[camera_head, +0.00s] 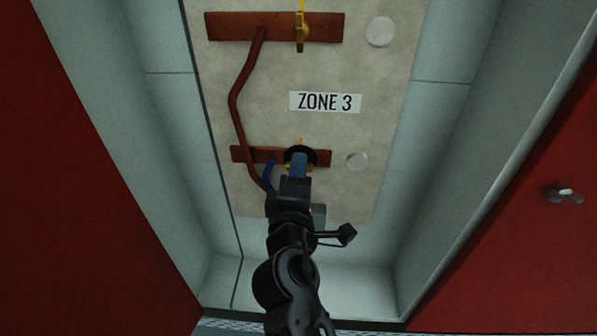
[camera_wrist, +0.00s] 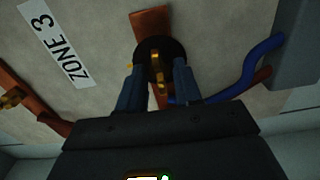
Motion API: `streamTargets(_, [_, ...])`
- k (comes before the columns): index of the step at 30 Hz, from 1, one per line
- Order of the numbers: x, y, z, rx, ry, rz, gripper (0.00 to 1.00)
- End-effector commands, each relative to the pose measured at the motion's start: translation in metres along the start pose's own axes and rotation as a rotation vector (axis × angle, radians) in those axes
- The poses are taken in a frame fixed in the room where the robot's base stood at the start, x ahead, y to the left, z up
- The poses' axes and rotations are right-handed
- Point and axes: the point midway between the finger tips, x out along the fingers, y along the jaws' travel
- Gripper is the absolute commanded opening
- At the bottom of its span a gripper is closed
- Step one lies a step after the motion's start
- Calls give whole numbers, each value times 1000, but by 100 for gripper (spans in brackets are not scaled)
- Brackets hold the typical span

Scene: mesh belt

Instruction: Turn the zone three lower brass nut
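The lower brass nut (camera_wrist: 156,60) sits on the lower copper bar (camera_head: 324,157), below the ZONE 3 label (camera_head: 325,102). A black round disc (camera_wrist: 140,52) lies behind the nut. My gripper (camera_wrist: 156,72) is at the nut, with one finger on each side of it in the wrist view. The fingers are apart, and gaps seem to show between them and the brass. In the head view my gripper (camera_head: 300,160) covers most of the nut. Whether a finger touches it I cannot tell.
An upper copper bar (camera_head: 225,27) carries another brass nut (camera_head: 301,32). A brown cable (camera_head: 234,100) and a blue cable (camera_wrist: 255,60) run near the lower bar. White round discs (camera_head: 380,31) sit at the right. Red cabinet doors (camera_head: 80,200) flank the recess.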

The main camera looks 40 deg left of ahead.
Motion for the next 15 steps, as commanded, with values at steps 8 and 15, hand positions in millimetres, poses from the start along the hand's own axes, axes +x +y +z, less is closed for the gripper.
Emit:
streamTargets(8, [0,0,0,0,0,0,14])
streamTargets(15, [0,0,0,1,0,0,0])
